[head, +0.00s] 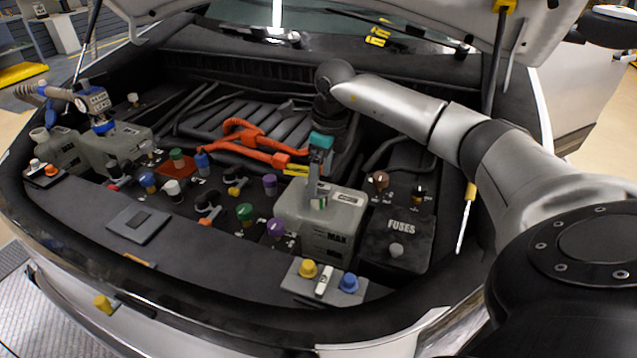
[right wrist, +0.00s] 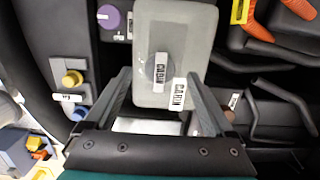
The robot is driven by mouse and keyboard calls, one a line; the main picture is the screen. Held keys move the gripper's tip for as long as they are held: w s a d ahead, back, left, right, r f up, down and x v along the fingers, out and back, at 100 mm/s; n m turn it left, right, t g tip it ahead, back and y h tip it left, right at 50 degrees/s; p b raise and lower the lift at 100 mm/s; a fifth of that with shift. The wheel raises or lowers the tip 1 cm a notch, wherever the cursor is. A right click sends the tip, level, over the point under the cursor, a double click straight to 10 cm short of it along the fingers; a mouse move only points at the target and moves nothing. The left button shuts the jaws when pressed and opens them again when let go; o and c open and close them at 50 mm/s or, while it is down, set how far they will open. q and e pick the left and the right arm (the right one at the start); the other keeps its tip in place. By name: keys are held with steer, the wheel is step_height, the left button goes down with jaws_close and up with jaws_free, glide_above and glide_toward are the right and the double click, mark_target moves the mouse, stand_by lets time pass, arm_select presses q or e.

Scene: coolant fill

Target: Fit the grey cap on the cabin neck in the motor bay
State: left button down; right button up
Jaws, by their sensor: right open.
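The cabin tank (head: 335,225) is a pale grey box with MAX marks, at the right front of the motor bay. In the right wrist view its top (right wrist: 190,30) shows a CABIN label. A round grey cap (right wrist: 158,68) with a CABIN strip is over the tank top, where the neck would be; the neck itself is hidden. I cannot tell whether the cap is fully seated. My right gripper (head: 318,203) points down over the tank. Its open fingers stand on either side of the cap, apart from it, in the wrist view.
A small tray (head: 296,284) with a yellow cap (head: 308,268) and a blue cap (head: 348,283) is in front of the tank. The FUSES box (head: 400,245) stands to its right. Orange cables (head: 255,140) lie behind. Several coloured caps stand to the left.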

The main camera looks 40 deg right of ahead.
mark_target(327, 187)
step_height(327, 187, up, 12)
steer(key=s+p, duration=0.1)
steer(key=shift+s+d+p, duration=0.2)
steer(key=shift+d+p, duration=0.1)
steer(key=shift+d, duration=0.05)
